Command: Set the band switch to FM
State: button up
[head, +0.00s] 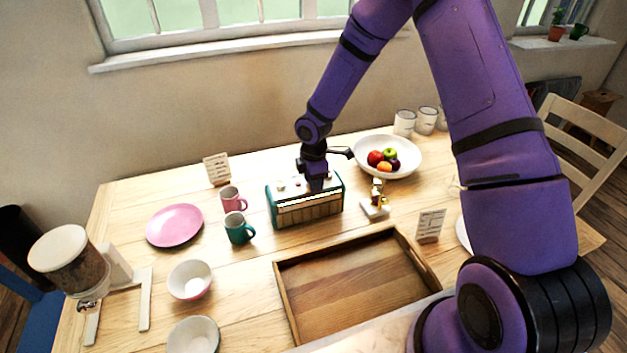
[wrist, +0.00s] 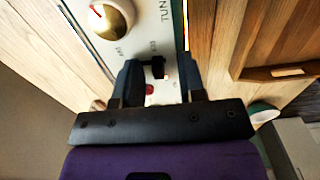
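The radio (head: 308,209) is a teal and cream box standing on the wooden table, with controls on its pale top. In the wrist view its top panel (wrist: 150,28) shows a cream and gold knob (wrist: 112,17), part of the word "TUN" and small labels too blurred to read surely. A small black switch lever (wrist: 157,67) sits on the panel, with a red dot near it. My gripper (wrist: 161,72) is open, one finger on each side of the lever, with gaps showing. In the head view my gripper (head: 318,183) points down at the radio's top, right of its middle.
Pink (head: 232,199) and teal (head: 239,228) mugs stand left of the radio. A small stand (head: 376,209) is close on its right. A fruit bowl (head: 410,150) is behind right, and a wooden tray (head: 287,300) lies in front.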

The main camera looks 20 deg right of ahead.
notch_tip(320, 180, up, 11)
dwell(0.6)
dwell(0.3)
jog(key=s+d+r+m+t+h, duration=0.1)
jog(key=s+d+r+m, duration=0.2)
jog(key=s+r+m, duration=0.55)
jog(key=s+d+r+m+t+h, duration=0.15)
jog(key=s+r, duration=0.45)
jog(key=r, duration=0.8)
jog(key=s+d+r+m+t+y, duration=0.1)
jog(key=s+r+m, duration=0.2)
jog(key=s, duration=0.6)
jog(key=s+d+r+m+t+y, duration=0.1)
jog(key=s+r+m, duration=0.2)
jog(key=s, duration=0.7)
jog(key=shift+s+d+r+m+t, duration=0.25)
jog(key=shift+m+t, duration=0.1)
jog(key=shift+m, duration=0.65)
